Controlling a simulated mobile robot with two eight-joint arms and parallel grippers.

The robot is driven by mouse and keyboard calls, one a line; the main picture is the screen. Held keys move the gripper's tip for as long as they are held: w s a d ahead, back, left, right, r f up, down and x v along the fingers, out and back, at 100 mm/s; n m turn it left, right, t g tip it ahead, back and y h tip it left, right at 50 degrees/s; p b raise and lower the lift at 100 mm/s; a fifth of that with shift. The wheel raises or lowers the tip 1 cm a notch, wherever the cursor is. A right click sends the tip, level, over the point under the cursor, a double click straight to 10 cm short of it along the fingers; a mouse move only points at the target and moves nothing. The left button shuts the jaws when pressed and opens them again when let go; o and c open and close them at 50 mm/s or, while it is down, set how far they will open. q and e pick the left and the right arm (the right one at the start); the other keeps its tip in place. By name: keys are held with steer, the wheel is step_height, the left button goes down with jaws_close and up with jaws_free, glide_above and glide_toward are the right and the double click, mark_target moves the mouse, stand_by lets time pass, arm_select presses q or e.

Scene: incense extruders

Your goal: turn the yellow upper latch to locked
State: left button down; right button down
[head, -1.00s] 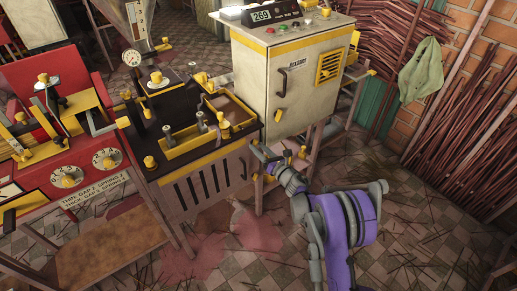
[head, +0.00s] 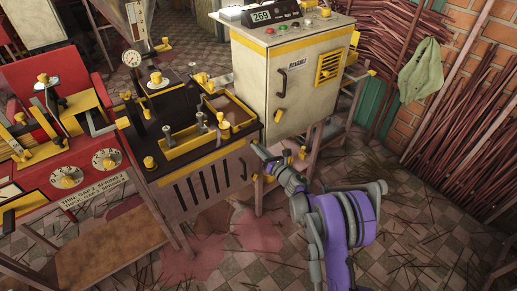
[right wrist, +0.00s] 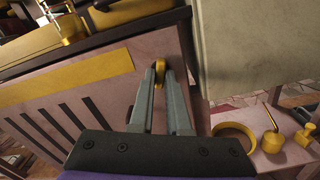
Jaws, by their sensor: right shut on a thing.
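The yellow upper latch (right wrist: 160,64) shows in the right wrist view as a small rounded yellow piece near the right edge of the machine's pale front panel. My right gripper (right wrist: 160,74) is shut on it, one grey finger on each side. The fingers hide part of the latch, and I cannot tell its exact angle. In the head view my right gripper (head: 259,148) reaches the front right corner of the black-topped extruder (head: 205,180), just below the yellow trim. The latch is too small and covered there to make out. My left gripper is not in view.
A pale control cabinet (head: 292,95) stands right behind the corner. A lower yellow piece (head: 256,177) sits below my gripper. A red machine (head: 75,160) stands left. In the right wrist view a pink shelf (right wrist: 255,160) holds yellow parts. The tiled floor at right is mostly open.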

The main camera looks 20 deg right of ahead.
steer(key=shift+m, duration=0.3)
steer(key=shift+r+m+b, duration=0.1)
steer(key=shift+m+b, duration=1.65)
steer(key=shift+m, duration=4.75)
steer(key=c, duration=0.9)
jaws_free()
steer(key=shift+s, duration=0.1)
steer(key=p+v, duration=0.1)
steer(key=v, duration=0.9)
steer(key=shift+s+d, duration=0.1)
steer(key=shift+s, duration=0.25)
